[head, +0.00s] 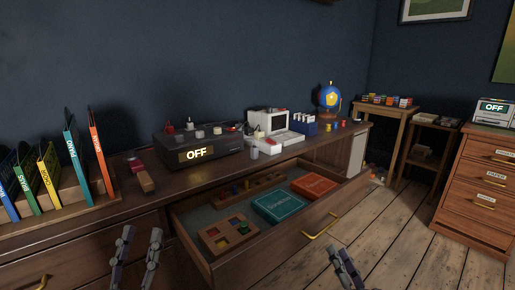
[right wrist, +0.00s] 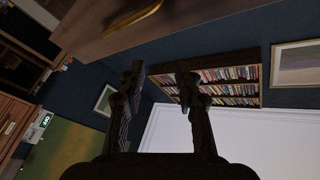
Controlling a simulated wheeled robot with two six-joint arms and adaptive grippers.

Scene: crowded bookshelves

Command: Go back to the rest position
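My left gripper (head: 141,238) is at the bottom left of the head view, in front of the desk. Its two fingers stand apart with nothing between them. My right gripper (head: 341,252) is at the bottom centre-right of the head view, in front of the open drawer and just below its brass handle (head: 320,227). The right wrist view shows the right gripper (right wrist: 160,72) with its fingers apart and empty. No gripper is seen touching anything.
The desk drawer (head: 283,246) is pulled out toward me. It holds a teal box (head: 279,206), a red box (head: 314,186) and a wooden tray (head: 228,234) with coloured pieces. A wooden cabinet (head: 478,195) stands at the right. Floor (head: 395,240) is clear between.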

